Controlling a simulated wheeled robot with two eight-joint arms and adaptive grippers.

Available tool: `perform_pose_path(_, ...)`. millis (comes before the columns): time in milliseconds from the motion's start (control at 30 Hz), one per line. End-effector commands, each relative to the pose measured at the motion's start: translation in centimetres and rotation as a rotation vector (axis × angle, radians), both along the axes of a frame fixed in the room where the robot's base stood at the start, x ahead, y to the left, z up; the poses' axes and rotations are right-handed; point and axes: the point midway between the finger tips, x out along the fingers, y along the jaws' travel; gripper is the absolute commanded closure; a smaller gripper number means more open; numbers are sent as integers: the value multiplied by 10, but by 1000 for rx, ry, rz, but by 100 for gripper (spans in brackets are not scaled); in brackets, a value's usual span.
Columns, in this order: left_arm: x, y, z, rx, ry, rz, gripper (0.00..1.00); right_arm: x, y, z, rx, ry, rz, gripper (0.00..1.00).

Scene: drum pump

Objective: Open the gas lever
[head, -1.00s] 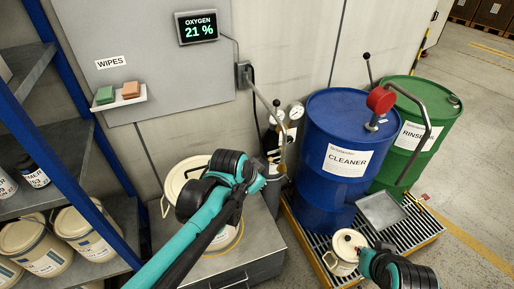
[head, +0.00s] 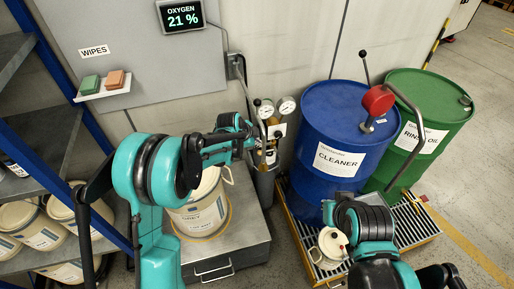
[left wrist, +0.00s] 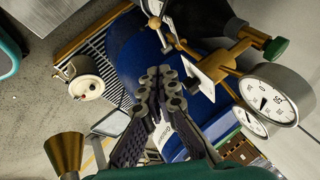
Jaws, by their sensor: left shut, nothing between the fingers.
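The gas fittings stand by the wall in the middle of the head view, with two round gauges (head: 287,105) and a white tag (head: 278,130). The left wrist view shows the gauges (left wrist: 272,96) large at right, brass valve parts (left wrist: 232,62) and a green knob (left wrist: 275,48). I cannot tell for certain which part is the gas lever. My left gripper (head: 262,148) is beside the fittings, partly hidden by its arm. In the left wrist view its fingers (left wrist: 162,85) are together and empty, apart from the brass parts. My right arm shows at lower right; its gripper is not clearly visible.
A blue CLEANER drum (head: 325,120) and green RINSE OIL drum (head: 432,100) stand on a grated pallet (head: 405,228). A white lidded pot (head: 328,250) stands in front. A bucket (head: 200,215) is on a grey cabinet (head: 252,238). Shelves (head: 40,105) close off the left.

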Motion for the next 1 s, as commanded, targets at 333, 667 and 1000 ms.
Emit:
perform_pose_path(333, 1, -1, -2, 0, 0, -3, 100, 0, 0, 0, 0, 0, 0, 100)
perform_pose_path(667, 20, -15, -39, 0, 0, -4, 100, 0, 0, -15, 0, 0, 0, 100)
perform_pose_path(1000, 50, -27, -97, 0, -1, 0, 100, 0, 0, -37, 0, 0, 0, 100)
